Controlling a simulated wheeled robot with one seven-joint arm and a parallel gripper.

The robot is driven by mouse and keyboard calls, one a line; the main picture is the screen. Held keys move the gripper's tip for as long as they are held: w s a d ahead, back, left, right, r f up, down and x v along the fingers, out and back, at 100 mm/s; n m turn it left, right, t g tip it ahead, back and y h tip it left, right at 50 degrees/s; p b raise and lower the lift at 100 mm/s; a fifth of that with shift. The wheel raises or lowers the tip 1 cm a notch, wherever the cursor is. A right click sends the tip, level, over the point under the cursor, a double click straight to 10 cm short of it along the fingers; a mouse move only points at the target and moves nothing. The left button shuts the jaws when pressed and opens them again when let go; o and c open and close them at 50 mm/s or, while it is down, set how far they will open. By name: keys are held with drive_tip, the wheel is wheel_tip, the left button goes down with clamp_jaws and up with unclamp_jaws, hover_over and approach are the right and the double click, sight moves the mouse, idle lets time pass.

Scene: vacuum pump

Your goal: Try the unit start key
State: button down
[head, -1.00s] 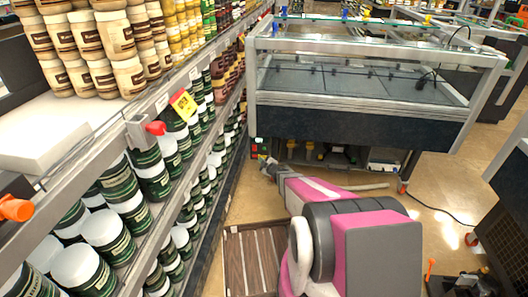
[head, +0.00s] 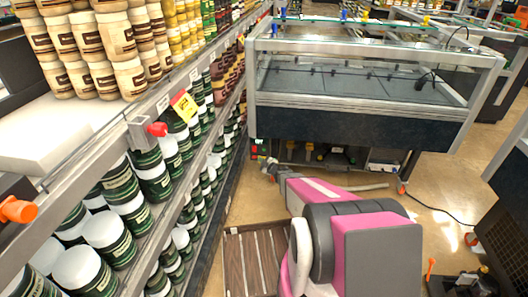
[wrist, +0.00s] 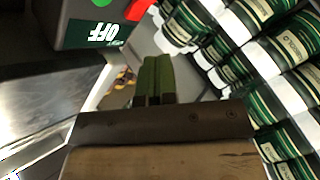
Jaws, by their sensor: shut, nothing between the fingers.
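A dark control box (wrist: 75,25) shows upside down at the top left of the wrist view. It carries a green button (wrist: 101,2), cut off by the frame's top edge, a red button (wrist: 138,9) and a green label reading "OFF" (wrist: 105,33). In the head view the box (head: 260,150) is small, under the left end of the glass-topped case. My gripper (wrist: 153,60) is shut and empty. Its green fingertips are close to the box in the picture, below and right of the red button; I see no contact. In the head view my gripper (head: 268,166) is just below the box.
Shelves of green-and-white jars (head: 85,267) run along the left, close to my arm; jars (wrist: 290,50) also fill the right of the wrist view. The glass-topped case (head: 360,120) stands ahead. A slatted wooden pallet (head: 255,258) lies on the floor. Floor on the right holds a cable (head: 435,208).

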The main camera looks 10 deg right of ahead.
drive_tip(key=w+d, duration=0.1)
drive_tip(key=w, duration=0.4)
drive_tip(key=shift+w+d, duration=0.4)
drive_tip(key=shift+w+d, duration=0.1)
drive_tip(key=shift+w, duration=0.05)
idle(1.6)
drive_tip(key=shift+w, duration=0.3)
drive_tip(key=shift+w+d, duration=0.2)
drive_tip(key=shift+w, duration=0.2)
idle(0.7)
drive_tip(key=shift+s, duration=0.1)
drive_tip(key=shift+s+a, duration=0.3)
drive_tip(key=shift+s, duration=0.45)
drive_tip(key=shift+s+a, duration=0.25)
drive_tip(key=shift+s, duration=0.55)
drive_tip(key=shift+s+a, duration=0.25)
drive_tip(key=shift+s, duration=0.55)
drive_tip(key=shift+s+a, duration=0.25)
drive_tip(key=shift+s, duration=0.55)
